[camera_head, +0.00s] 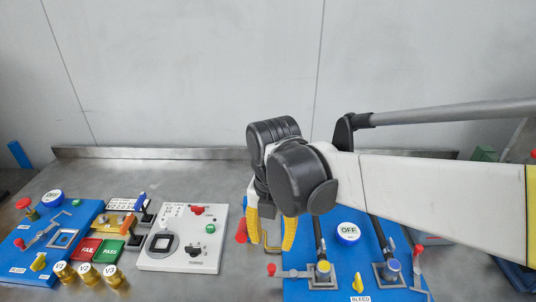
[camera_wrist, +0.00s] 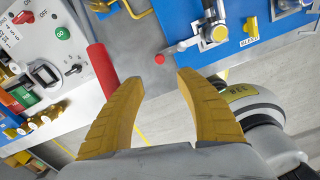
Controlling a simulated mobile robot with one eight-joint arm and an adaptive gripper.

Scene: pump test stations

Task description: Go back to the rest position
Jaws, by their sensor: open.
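My gripper (camera_head: 270,230) has yellow fingers and points down above the metal table, between the white panel and the right blue station. In the wrist view my gripper (camera_wrist: 158,95) has its two yellow fingers apart, with nothing between them but table and floor. My white arm with black joints reaches in from the right, over the right blue station (camera_head: 352,270). No marked rest position shows in either view.
The white panel (camera_head: 180,238) lies left of my gripper. The left blue station (camera_head: 25,255) stands further left, with red FAIL (camera_head: 88,249) and green PASS (camera_head: 111,250) plates beside it. A red cylinder (camera_wrist: 103,70) is close to the left finger. A grey wall stands behind.

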